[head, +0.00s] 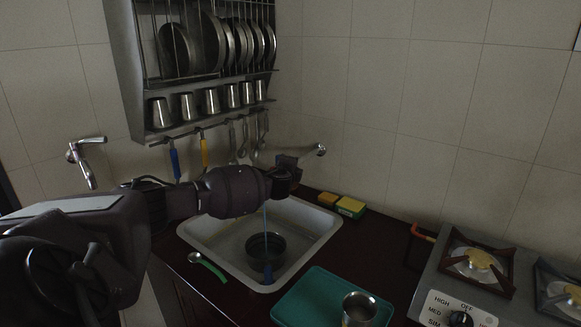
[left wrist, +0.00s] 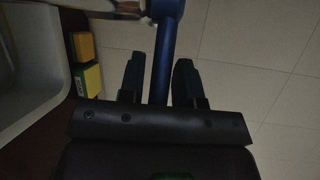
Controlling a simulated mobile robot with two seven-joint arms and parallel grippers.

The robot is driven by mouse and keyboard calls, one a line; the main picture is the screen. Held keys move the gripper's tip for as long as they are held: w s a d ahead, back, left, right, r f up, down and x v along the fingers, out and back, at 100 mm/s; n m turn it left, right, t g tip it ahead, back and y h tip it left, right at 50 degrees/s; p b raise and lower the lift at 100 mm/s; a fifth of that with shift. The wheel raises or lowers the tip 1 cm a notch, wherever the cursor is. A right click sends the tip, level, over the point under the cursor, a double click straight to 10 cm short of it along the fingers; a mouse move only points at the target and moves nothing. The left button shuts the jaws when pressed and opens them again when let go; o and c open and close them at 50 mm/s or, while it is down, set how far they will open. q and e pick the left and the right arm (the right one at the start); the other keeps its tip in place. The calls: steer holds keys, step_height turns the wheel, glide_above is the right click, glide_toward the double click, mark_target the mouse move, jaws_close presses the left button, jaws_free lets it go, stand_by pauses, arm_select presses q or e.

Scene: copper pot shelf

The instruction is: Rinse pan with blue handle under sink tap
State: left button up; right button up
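The pan (head: 265,248) sits in the sink (head: 215,238), and its blue handle (head: 267,275) points toward the near rim. A thin blue stream (head: 265,220), which looks like water, drops into the pan from behind my arm. My left gripper (head: 300,157) is over the back of the sink, by the wall tap (head: 320,150); my arm hides much of that tap. In the left wrist view, the fingers (left wrist: 158,78) stand apart on either side of a blue bar (left wrist: 164,50), with small gaps visible. It may be part of the tap. My right gripper is not in view.
Sponges (head: 350,206) lie right of the sink. A green tray (head: 318,296) holding a metal cup (head: 359,309) and a stove (head: 455,292) stand at the right. A green-handled spoon (head: 210,269) lies left of the sink. A dish rack (head: 133,90) hangs above.

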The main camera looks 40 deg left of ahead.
arm_select(q)
steer(key=shift+o, duration=0.9)
steer(key=v, duration=1)
steer(key=shift+s+d, duration=0.25)
steer(key=shift+s, duration=0.05)
steer(key=shift+c, duration=0.2)
stand_by(2.0)
